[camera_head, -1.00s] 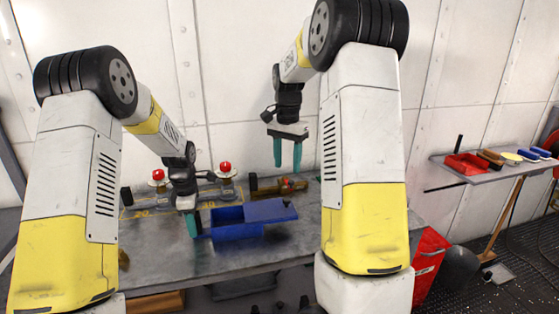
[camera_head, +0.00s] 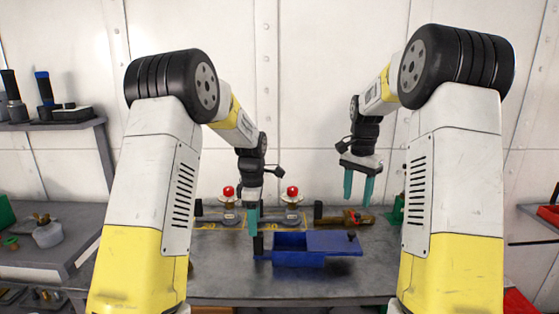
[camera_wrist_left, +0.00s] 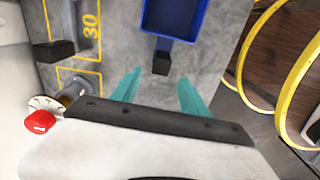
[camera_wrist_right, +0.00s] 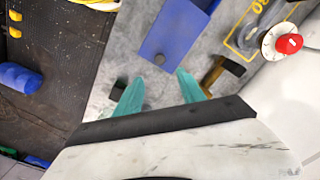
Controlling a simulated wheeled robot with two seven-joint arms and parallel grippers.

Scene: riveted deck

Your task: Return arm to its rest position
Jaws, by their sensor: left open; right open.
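My left gripper (camera_head: 254,228) is open and points down just left of a blue box (camera_head: 290,262) on the grey bench. Its teal fingers (camera_wrist_left: 158,82) are spread, and the box's black handle (camera_wrist_left: 161,63) shows beyond them, with nothing visibly gripped. My right gripper (camera_head: 359,187) is open and empty, pointing down in the air above the bench near the box's right end.
Two red-topped gauges (camera_head: 229,193) stand behind the box near yellow markings. A shelf (camera_head: 60,124) with tools and a side table (camera_head: 50,240) are at left.

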